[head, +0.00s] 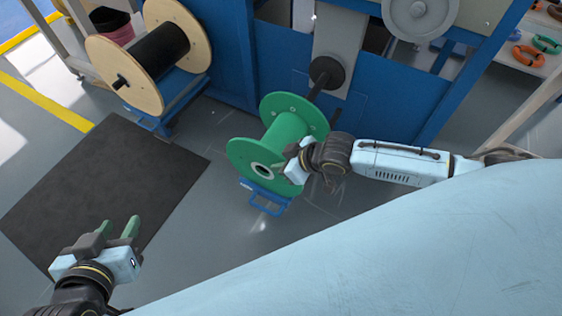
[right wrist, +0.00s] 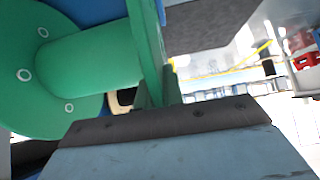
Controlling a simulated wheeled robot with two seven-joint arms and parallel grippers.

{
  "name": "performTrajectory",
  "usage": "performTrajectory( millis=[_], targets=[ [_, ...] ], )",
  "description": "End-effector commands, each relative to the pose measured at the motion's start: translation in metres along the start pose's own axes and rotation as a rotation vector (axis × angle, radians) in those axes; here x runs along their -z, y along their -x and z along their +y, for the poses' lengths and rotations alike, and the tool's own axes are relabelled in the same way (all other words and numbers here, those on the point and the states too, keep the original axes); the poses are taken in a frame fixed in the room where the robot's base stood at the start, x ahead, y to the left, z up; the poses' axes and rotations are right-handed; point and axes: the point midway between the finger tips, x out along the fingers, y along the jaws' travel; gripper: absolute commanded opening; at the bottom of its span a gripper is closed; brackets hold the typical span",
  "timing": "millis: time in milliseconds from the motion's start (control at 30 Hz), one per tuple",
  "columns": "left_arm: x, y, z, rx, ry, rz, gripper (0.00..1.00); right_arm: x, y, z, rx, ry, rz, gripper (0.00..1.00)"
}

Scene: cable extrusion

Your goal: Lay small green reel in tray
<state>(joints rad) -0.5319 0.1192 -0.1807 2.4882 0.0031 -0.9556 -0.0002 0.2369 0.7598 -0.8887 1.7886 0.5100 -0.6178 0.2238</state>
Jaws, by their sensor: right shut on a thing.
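The green reel (head: 287,132) hangs in front of the blue machine, tilted in the head view. A black shaft (head: 325,77) from the machine meets its far flange; I cannot tell if the shaft still enters the reel. My right gripper (head: 288,166) is shut on the near flange at its right edge. In the right wrist view the reel (right wrist: 95,62) fills the upper left, with its flange at the green fingers (right wrist: 158,92). My left gripper (head: 119,228) is open and empty over the dark mat, well left of the reel. I cannot make out a tray for certain.
A blue frame (head: 266,199) stands under the reel. A wooden reel with black cable (head: 160,49) sits in a blue stand at the upper left. The dark mat (head: 110,180) is bare. A shelf with coloured coils (head: 528,57) is at the upper right.

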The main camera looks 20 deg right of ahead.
Motion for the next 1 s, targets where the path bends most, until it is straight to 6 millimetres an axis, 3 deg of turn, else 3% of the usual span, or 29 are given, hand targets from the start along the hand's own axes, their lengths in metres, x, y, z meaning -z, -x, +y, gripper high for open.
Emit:
performTrajectory(
  millis=[367,400,567,867,1000],
  targets=[
    [0.001,0.001,0.0,0.0,0.0,0.0,0.36,-0.005,-0.004,-0.001,0.0,0.0,-0.005,0.0],
    [0.001,0.001,0.0,0.0,0.0,0.0,0.36,-0.005,-0.004,-0.001,0.0,0.0,-0.006,0.14],
    [0.001,0.001,0.0,0.0,0.0,0.0,0.36,-0.004,-0.004,-0.001,0.0,-0.001,-0.005,0.34],
    [0.0,0.001,0.0,0.001,0.0,-0.007,0.36,-0.006,-0.003,-0.001,0.001,-0.004,-0.009,0.34],
    [-0.012,0.001,-0.002,0.005,0.001,-0.062,0.36,-0.005,-0.003,-0.001,0.001,-0.003,-0.007,0.34]
  ],
)
